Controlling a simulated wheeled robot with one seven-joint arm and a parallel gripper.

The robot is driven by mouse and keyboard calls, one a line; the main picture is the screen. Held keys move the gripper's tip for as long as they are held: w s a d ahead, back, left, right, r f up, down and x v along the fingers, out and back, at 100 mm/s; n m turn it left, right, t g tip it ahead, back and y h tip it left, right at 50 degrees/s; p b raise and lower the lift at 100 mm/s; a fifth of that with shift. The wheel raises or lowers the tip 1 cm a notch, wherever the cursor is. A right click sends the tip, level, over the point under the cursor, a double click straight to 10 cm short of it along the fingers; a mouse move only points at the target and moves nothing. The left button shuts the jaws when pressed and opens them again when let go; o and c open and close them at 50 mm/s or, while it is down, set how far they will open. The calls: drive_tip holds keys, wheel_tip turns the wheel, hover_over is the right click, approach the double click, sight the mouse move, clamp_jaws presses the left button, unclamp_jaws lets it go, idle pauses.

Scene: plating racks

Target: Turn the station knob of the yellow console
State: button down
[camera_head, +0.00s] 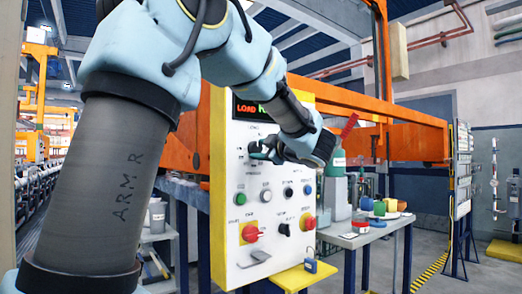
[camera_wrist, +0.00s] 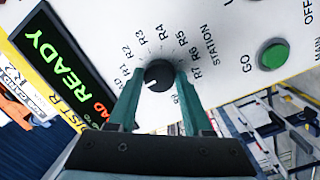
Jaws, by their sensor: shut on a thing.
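The console (camera_head: 233,170) stands upright with a white front panel and yellow edges, in the middle of the head view. The round black station knob (camera_wrist: 159,74) sits on this panel in the wrist view, ringed by labels such as R1 to R7 and the word STATION. A white mark shows at its lower left; the label it points to cannot be told. My gripper (camera_wrist: 158,82) has its two teal fingers on either side of the knob, shut on it. In the head view my gripper (camera_head: 262,152) is at the panel and hides the knob.
A lit display (camera_wrist: 60,75) reads READY in green. A green GO button (camera_wrist: 273,54) is right of the knob. Lower on the panel are red knobs (camera_head: 250,233) and other buttons. A table (camera_head: 378,232) with bottles and cups stands to the right.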

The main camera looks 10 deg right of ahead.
drive_tip(key=shift+r+m+p, duration=0.15)
drive_tip(key=shift+m+p, duration=0.25)
drive_tip(key=shift+p, duration=0.3)
drive_tip(key=shift+r+m+p, duration=0.15)
drive_tip(key=shift+m+p, duration=0.35)
drive_tip(key=shift+p, duration=0.6)
drive_tip(key=m+p, duration=0.4)
drive_tip(key=p, duration=0.3)
drive_tip(key=shift+r+g, duration=0.1)
drive_tip(key=shift+g, duration=0.3)
drive_tip(key=m+p, duration=0.4)
drive_tip(key=p, duration=0.3)
drive_tip(key=shift+f+m+g+p, duration=0.3)
drive_tip(key=shift+m+p, duration=0.3)
drive_tip(key=shift+p, duration=0.3)
drive_tip(key=shift+f, duration=0.1)
drive_tip(key=shift+c, duration=1.6)
unclamp_jaws()
